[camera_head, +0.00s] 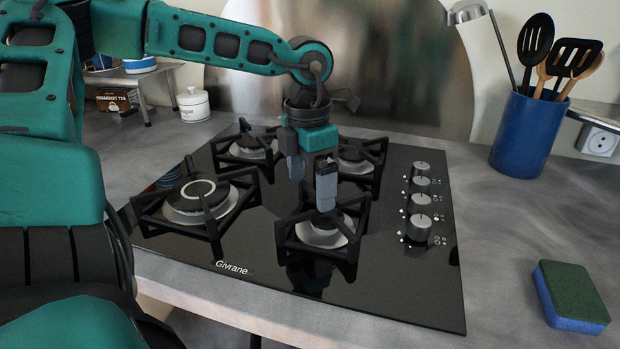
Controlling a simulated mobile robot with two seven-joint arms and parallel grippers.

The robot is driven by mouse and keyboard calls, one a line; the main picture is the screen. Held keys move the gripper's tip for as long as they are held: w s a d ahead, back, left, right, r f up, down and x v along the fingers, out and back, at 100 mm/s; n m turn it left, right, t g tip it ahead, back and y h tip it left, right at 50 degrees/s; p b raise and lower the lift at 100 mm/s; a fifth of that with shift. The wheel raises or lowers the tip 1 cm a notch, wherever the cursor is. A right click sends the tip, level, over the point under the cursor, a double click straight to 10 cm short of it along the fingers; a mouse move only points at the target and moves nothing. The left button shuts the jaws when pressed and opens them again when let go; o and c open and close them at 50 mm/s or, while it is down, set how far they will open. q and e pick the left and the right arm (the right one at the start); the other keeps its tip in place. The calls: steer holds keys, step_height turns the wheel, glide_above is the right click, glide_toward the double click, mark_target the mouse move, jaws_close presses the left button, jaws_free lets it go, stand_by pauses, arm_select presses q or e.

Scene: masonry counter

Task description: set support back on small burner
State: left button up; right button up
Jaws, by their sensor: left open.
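The black gas hob (400,290) is set in the counter and carries several burners with black supports. The front right burner (322,234) looks smaller than the front left one (197,196). A black support (345,254) stands around the front right burner; I cannot tell whether it sits fully level. My left gripper (311,188) is open and points down just above the back of this support. Its fingers are apart with nothing visible between them, and they hide part of the support's back. I cannot tell whether they touch it. My right gripper is out of view.
Control knobs (420,203) line the hob's right side. Supports also stand on the front left (153,212), back left and back right (373,147) burners. A blue utensil pot (527,133) and a sponge (571,297) are to the right. Counter between them is clear.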

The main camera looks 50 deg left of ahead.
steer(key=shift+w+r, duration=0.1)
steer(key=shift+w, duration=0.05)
arm_select(q)
step_height(320, 180, up, 4)
steer(key=shift+r+p, duration=0.25)
steer(key=shift+p, duration=0.05)
step_height(320, 180, up, 8)
steer(key=p, duration=0.1)
steer(key=shift+r, duration=0.2)
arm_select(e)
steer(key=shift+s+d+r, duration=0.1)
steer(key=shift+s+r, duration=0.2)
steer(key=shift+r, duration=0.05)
arm_select(q)
steer(key=shift+s, duration=0.2)
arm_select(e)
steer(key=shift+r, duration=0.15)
